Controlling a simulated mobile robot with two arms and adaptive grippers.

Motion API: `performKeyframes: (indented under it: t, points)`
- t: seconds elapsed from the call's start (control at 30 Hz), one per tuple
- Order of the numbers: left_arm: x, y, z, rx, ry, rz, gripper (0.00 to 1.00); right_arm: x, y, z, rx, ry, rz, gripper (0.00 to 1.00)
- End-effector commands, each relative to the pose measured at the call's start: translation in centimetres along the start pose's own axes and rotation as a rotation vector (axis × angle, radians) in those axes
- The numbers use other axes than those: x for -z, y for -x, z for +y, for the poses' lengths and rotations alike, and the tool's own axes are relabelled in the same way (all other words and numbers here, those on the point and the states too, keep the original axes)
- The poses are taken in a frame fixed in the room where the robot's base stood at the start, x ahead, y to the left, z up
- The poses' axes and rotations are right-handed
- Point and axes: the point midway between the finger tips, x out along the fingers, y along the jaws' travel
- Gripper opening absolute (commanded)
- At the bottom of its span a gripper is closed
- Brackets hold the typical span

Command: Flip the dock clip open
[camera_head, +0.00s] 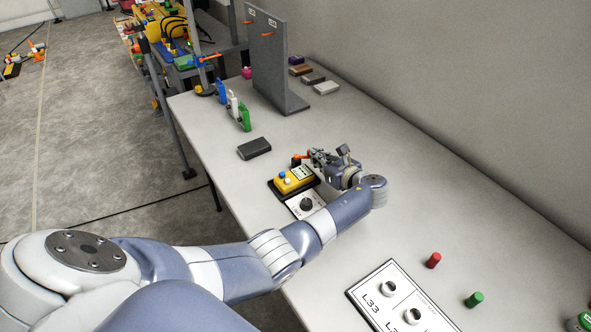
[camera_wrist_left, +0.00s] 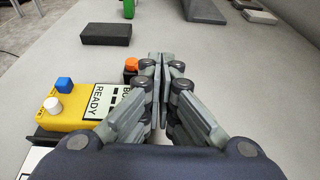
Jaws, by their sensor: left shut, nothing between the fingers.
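A yellow device (camera_head: 292,180) with a blue and a white button and a READY label sits in a dark dock (camera_head: 308,191). It also shows at the left of the left wrist view (camera_wrist_left: 75,121). A small orange-topped dark piece, which looks like the dock clip (camera_head: 297,160), stands at the device's far end; its orange top shows in the wrist view (camera_wrist_left: 131,63). My left gripper (camera_head: 314,155) is shut and empty, its fingertips (camera_wrist_left: 160,58) just right of the orange piece. I cannot tell whether they touch it. The clip's lower part is partly hidden by the fingers.
A white panel with a black knob (camera_head: 306,204) lies in front of the dock. A dark block (camera_head: 254,148) lies beyond it. A grey upright board (camera_head: 268,62) stands farther back. Red (camera_head: 433,260) and green (camera_head: 474,299) pegs stand near the labelled board (camera_head: 368,285).

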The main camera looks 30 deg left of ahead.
Motion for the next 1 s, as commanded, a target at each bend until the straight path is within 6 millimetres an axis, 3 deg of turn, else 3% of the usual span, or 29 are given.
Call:
performKeyframes:
  t: [1.0]
  points:
    - [-0.3,-1.1,-1.4,-0.059,0.019,0.000,0.00,-0.2,-2.5,-0.1,0.001,0.000,0.000,0.40]
